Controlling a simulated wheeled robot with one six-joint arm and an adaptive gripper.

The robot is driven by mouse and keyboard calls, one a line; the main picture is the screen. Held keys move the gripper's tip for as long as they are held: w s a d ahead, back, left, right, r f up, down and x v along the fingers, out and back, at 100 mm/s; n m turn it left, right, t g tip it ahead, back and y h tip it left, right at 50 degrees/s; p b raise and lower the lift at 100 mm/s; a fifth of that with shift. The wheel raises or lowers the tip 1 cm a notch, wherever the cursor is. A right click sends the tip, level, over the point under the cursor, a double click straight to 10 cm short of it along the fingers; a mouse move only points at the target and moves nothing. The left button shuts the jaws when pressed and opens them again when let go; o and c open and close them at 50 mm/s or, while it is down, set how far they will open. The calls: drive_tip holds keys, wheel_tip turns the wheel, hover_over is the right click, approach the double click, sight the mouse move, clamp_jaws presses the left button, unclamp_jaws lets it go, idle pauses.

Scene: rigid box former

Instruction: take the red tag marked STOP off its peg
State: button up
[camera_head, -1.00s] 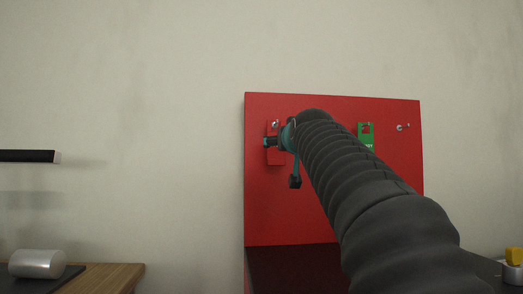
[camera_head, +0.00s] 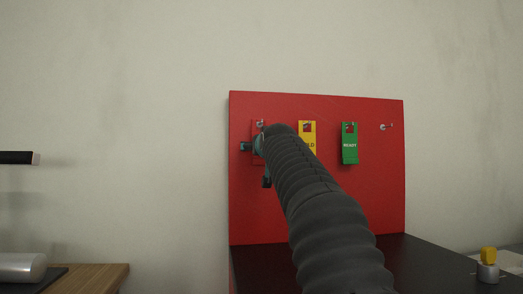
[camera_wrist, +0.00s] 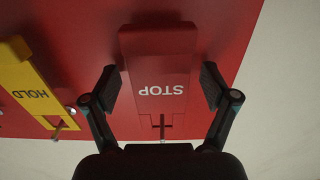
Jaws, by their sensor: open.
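The red STOP tag (camera_wrist: 158,70) hangs on its peg (camera_wrist: 162,126) on the red board. In the wrist view it appears upside down, between the two fingers of my gripper (camera_wrist: 160,88). The fingers are open, one on each side of the tag, with a gap visible on both sides. In the head view the red tag (camera_head: 258,130) is at the board's left and is partly hidden by my gripper (camera_head: 256,163) and arm.
The yellow HOLD tag (camera_head: 307,133) and green READY tag (camera_head: 349,145) hang to the right on the red board (camera_head: 380,190). An empty peg (camera_head: 386,127) is at the far right. A dark surface (camera_head: 415,260) lies below. A yellow-topped metal piece (camera_head: 488,270) stands at right.

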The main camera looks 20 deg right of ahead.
drive_tip(key=c, duration=1.1)
drive_tip(key=shift+o, duration=0.2)
drive_tip(key=shift+r, duration=0.1)
